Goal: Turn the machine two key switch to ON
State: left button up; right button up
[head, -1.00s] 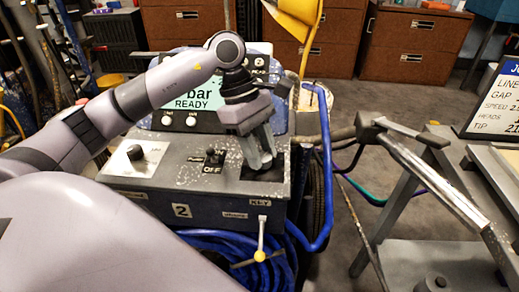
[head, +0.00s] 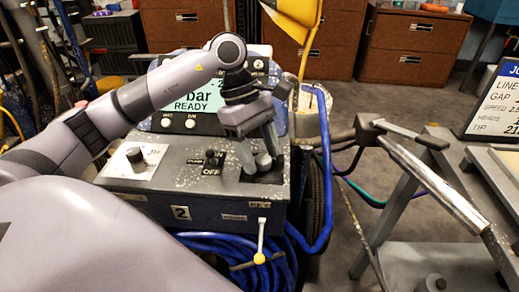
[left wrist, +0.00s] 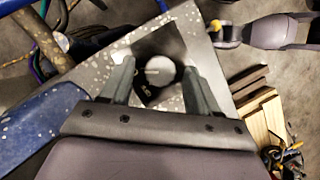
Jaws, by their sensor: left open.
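Machine two's control box (head: 180,213) has a grey speckled top and a front marked 2. Its key switch (head: 263,161) is at the right end of the top, on a black plate, partly covered by my fingers in the head view. My left gripper (head: 261,163) points down there, open, one finger on each side of the switch. In the left wrist view the round switch (left wrist: 160,70) with a pale bar lies between the open fingertips of this gripper (left wrist: 158,67). I cannot tell whether either finger touches it.
A PUMP switch (head: 212,158) labelled OFF is just left of my fingers. A white-marked knob (head: 134,154) is farther left. A yellow-tipped lever (head: 260,257) hangs at the front.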

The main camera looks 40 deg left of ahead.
pick_arm(q)
jog(key=p+v, duration=0.1)
jog(key=v, duration=0.6)
jog(key=shift+s, duration=0.1)
dwell(0.5)
